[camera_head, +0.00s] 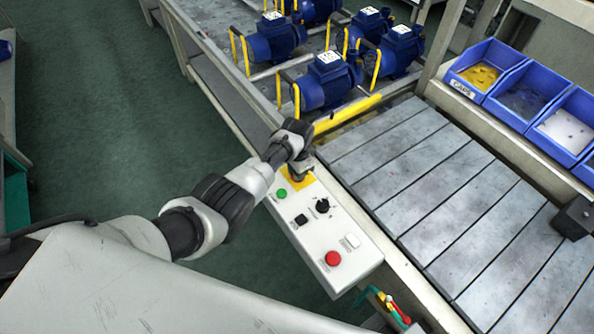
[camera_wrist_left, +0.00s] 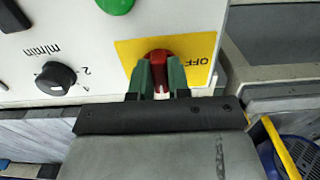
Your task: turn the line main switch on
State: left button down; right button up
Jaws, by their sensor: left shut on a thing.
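The line main switch is a red rotary knob (camera_wrist_left: 160,58) on a yellow plate (camera_wrist_left: 190,48) marked OFF, on the white control box (camera_head: 338,245). My left gripper (camera_wrist_left: 160,80) is shut on the red knob, one green-padded finger on each side of it. In the head view my left gripper (camera_head: 297,170) is over the yellow plate (camera_head: 300,181) at the box's far end, and the arm hides the knob. The knob's exact angle is partly hidden by the fingers. My right gripper is not in view.
The box also carries a green button (camera_head: 282,193), a black switch (camera_head: 301,219), a black dial (camera_head: 322,205) and a red button (camera_head: 333,258). Blue pumps (camera_head: 325,82) stand behind on the line. Blue bins (camera_head: 522,97) are at the right, past the slatted conveyor (camera_head: 440,190).

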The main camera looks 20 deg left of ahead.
pick_arm(q)
jog(key=c, duration=1.1)
grip_release()
jog(key=shift+r, duration=0.1)
jog(key=shift+r, duration=0.4)
notch_tip(320, 180, up, 10)
jog(key=shift+f+p, duration=0.1)
jog(key=shift+p, duration=0.6)
